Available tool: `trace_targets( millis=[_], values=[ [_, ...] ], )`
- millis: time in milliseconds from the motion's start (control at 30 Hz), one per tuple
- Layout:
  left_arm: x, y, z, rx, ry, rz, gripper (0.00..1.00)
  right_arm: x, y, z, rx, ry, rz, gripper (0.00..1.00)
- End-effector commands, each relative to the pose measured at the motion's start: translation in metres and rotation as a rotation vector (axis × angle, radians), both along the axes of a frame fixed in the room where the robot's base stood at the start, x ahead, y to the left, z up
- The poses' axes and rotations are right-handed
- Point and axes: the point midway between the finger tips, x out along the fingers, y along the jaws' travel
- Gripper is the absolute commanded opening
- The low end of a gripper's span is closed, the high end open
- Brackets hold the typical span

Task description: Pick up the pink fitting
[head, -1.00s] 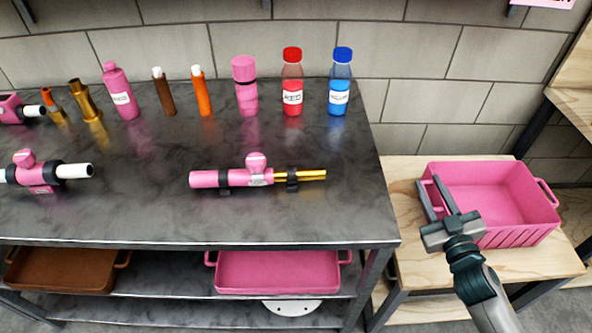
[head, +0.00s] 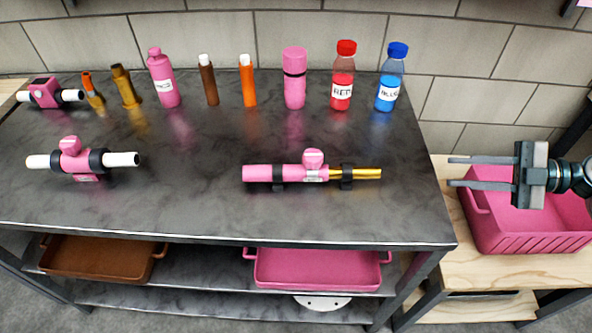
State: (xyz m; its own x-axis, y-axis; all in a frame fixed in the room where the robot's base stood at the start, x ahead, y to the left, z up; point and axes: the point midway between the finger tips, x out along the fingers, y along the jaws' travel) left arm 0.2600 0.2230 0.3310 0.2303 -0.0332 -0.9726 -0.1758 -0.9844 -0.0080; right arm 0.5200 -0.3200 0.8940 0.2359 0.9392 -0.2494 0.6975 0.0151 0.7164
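Several pink pieces could be the pink fitting, and I cannot tell which is meant. A pink tube piece (head: 262,173) with a round pink knob, black rings and a gold rod lies on the dark table (head: 205,205), front right. A pink fitting with white pipe ends (head: 72,162) sits at the front left. A smaller pink piece with white ends (head: 44,93) sits at the back left. My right gripper (head: 450,172) is open and empty, with its fingers pointing left. It is right of the table, in front of the pink crate in the picture. My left gripper is out of view.
Along the table's back stand a pink bottle (head: 163,79), a pink canister (head: 294,80), a red bottle (head: 342,78), a blue bottle (head: 390,79) and brown and orange tubes. A pink crate (head: 520,243) stands on a wooden bench. Trays sit below. The table's front middle is clear.

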Motion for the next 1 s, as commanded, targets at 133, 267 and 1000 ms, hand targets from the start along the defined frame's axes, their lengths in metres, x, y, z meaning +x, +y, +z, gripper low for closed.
trace_targets(
  millis=[133,267,1000],
  values=[
    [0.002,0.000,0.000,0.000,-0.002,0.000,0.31,-0.003,-0.005,-0.001,-0.024,0.015,0.013,0.26],
    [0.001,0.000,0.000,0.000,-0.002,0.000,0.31,-0.003,-0.004,-0.001,-0.023,0.015,0.013,0.26],
    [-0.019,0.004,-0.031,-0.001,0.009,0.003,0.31,0.014,0.070,-0.020,-0.017,0.011,0.016,0.26]
  ],
)
